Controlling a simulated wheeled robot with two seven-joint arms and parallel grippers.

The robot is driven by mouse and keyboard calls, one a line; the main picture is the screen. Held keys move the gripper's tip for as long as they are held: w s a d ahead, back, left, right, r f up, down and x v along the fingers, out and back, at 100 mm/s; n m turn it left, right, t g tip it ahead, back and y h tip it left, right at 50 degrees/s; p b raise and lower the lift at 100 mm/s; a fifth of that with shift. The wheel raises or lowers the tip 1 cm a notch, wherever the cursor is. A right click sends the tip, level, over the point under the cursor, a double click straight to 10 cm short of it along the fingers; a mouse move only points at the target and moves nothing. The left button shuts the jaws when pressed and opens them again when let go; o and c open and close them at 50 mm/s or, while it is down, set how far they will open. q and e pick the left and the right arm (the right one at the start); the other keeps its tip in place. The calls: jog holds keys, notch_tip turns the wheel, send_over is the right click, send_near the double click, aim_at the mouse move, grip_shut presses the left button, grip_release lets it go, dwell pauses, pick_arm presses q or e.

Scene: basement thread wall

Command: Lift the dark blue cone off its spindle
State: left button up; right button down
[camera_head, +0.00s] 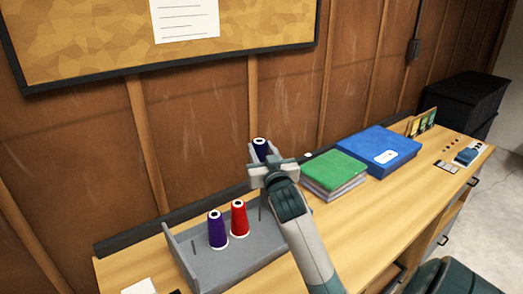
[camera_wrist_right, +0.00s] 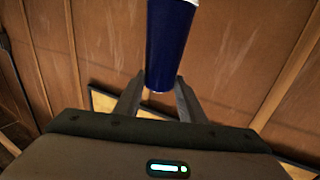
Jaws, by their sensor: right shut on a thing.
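The dark blue cone (camera_head: 260,148) is held upright in my right gripper (camera_head: 262,158), above the grey spindle rack (camera_head: 250,262). In the right wrist view the dark blue cone (camera_wrist_right: 170,45) stands between the two fingers, its white top cut off by the frame edge. A bare thin spindle (camera_head: 260,208) shows on the rack below the gripper, and the cone appears clear of it. A purple cone (camera_head: 217,230) and a red cone (camera_head: 239,218) sit on the rack to the left. My left gripper is not in view.
A green book stack (camera_head: 335,172) and a blue binder (camera_head: 378,150) lie right of my right arm. A cork board (camera_head: 110,40) hangs on the wooden wall behind. Small items lie at the bench's far right. The bench front is mostly clear.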

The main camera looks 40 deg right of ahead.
jog(key=shift+r+p, duration=0.85)
jog(key=shift+r, duration=0.2)
jog(key=shift+a+f, duration=0.1)
